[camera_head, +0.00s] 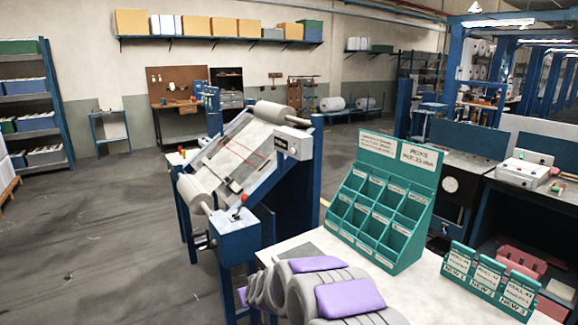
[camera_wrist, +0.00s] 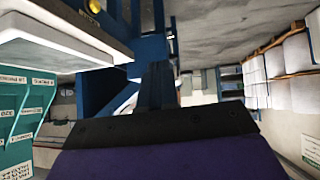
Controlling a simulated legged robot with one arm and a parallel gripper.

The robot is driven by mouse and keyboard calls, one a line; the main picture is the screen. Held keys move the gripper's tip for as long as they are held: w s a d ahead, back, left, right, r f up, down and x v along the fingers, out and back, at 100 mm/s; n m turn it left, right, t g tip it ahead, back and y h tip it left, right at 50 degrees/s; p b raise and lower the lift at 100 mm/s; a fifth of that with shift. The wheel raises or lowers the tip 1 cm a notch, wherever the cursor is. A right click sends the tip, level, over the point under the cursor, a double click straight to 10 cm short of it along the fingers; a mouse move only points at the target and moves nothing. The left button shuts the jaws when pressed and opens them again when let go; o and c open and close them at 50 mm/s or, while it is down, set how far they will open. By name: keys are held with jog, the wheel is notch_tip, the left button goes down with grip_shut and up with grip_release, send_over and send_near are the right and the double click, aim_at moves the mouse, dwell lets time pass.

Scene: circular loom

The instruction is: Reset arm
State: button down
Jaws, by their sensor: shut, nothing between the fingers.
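My gripper (camera_wrist: 156,72) shows in the wrist view as a narrow dark pair of fingers held together, with nothing between them. Behind the fingers are a dark plate and a purple cover. In the head view my grey and purple arm is folded at the bottom middle, low beside the white table (camera_head: 410,284); the fingertips cannot be made out there. In the wrist view the fingers point over the floor, past a blue frame, and appear clear of everything.
A teal compartment rack (camera_head: 388,203) and a small teal rack with NEW labels (camera_head: 490,279) stand on the table. The rack's edge also shows in the wrist view (camera_wrist: 22,115). A blue loom machine (camera_head: 237,240) stands left of the table. Open floor (camera_head: 110,235) lies farther left.

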jog(key=s+d+r+m+g+h, duration=0.1)
jog(key=s+d, duration=0.7)
jog(key=s, duration=0.8)
jog(key=s+d+r+m+g+h, duration=0.1)
jog(key=s+d+r+m+g, duration=0.2)
jog(key=s, duration=1.4)
jog(key=s+d+r+m+g+h, duration=0.1)
jog(key=s+d+r+g, duration=0.5)
jog(key=s+d, duration=0.8)
jog(key=s, duration=0.3)
jog(key=shift+s+d+r+m+h, duration=0.15)
jog(key=shift+r+m+h, duration=0.05)
jog(key=shift+m+h, duration=0.2)
